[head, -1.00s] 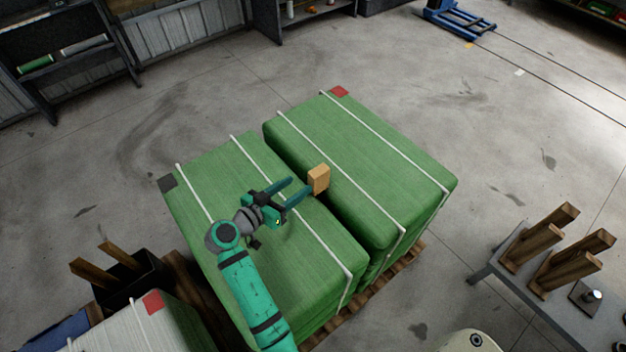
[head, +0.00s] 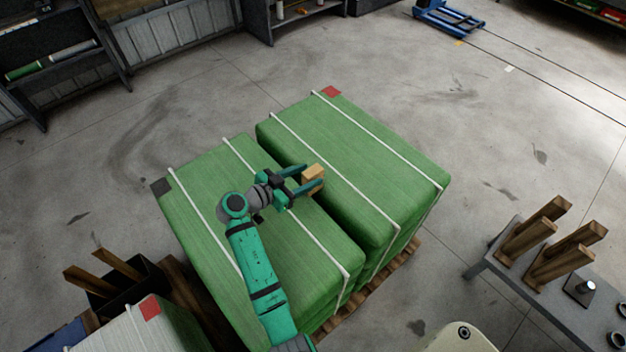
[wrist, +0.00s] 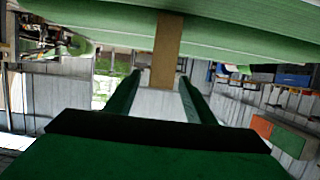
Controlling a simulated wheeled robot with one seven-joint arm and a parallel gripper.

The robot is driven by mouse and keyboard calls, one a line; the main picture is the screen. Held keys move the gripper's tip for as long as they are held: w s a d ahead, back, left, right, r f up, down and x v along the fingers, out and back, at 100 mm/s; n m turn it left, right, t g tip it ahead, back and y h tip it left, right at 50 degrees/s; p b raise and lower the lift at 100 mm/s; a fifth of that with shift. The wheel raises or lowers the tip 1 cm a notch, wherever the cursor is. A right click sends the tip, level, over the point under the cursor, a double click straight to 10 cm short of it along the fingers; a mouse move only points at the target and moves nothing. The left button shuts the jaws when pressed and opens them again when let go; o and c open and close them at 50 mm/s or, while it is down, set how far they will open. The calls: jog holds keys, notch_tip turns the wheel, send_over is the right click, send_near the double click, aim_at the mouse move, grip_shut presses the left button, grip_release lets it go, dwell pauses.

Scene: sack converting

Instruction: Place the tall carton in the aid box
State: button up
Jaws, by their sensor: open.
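The tall carton (head: 314,173) is a plain tan block standing upright on the green bales, near the gap between them. It also shows in the wrist view (wrist: 167,45), where the picture looks upside down and the carton hangs from the green surface at the top. My gripper (head: 305,179) is open, its two teal fingers pointing at the carton. In the wrist view the fingertips (wrist: 160,80) lie to either side of the carton's line, with a gap to each side. I cannot make out the aid box in either view.
Two strapped green bales (head: 355,165) stand side by side on a pallet (head: 375,290). A grey table (head: 555,305) with wooden posts is at the right. A white bale (head: 135,328) and a dark bin (head: 125,285) are at lower left.

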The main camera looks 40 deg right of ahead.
aim_at(313, 173)
jog(key=shift+x, duration=1.6)
jog(key=shift+w, duration=0.1)
jog(key=c, duration=1.2)
jog(key=shift+c, duration=0.2)
notch_tip(313, 173, up, 10)
